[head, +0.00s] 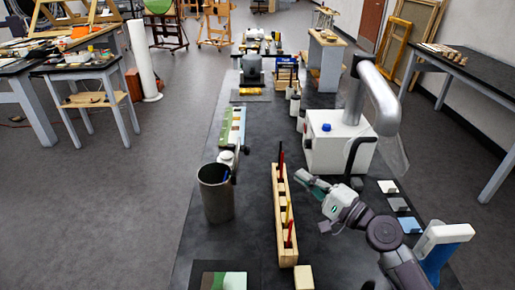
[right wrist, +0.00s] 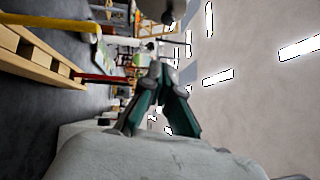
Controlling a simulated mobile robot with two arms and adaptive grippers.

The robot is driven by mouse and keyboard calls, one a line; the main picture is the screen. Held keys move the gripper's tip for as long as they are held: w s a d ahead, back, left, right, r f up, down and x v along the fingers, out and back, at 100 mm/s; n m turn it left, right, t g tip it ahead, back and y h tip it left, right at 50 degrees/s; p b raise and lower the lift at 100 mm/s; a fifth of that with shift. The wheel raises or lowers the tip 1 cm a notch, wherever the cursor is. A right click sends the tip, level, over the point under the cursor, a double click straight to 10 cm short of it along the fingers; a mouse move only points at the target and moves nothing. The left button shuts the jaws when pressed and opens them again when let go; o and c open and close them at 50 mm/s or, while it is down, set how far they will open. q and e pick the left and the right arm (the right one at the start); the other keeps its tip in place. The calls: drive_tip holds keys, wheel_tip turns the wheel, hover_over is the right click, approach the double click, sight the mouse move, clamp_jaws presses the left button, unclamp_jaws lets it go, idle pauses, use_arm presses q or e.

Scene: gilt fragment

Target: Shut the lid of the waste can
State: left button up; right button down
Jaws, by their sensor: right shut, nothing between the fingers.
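The waste can (head: 216,196) is a dark grey metal cylinder standing upright at the left edge of the long black table. My right gripper (head: 302,178) is to the right of the can, just beyond the wooden rack and apart from the can. Its teal fingers are together and empty, and they also show in the right wrist view (right wrist: 160,75). My left gripper is in neither view.
A long wooden rack (head: 283,232) with upright red and yellow sticks stands between the can and my right gripper; it also shows in the right wrist view (right wrist: 38,62). A white box (head: 325,150) with a blue knob and a bent grey duct (head: 375,95) stand behind the gripper.

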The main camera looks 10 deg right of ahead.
drive_tip(key=s+a+p+x, duration=0.1)
drive_tip(key=p+x, duration=0.4)
drive_tip(key=x, duration=0.7)
drive_tip(key=shift+a+r+p, duration=0.3)
drive_tip(key=shift+a+p, duration=0.05)
drive_tip(key=shift+a, duration=0.55)
drive_tip(key=shift+s, duration=0.1)
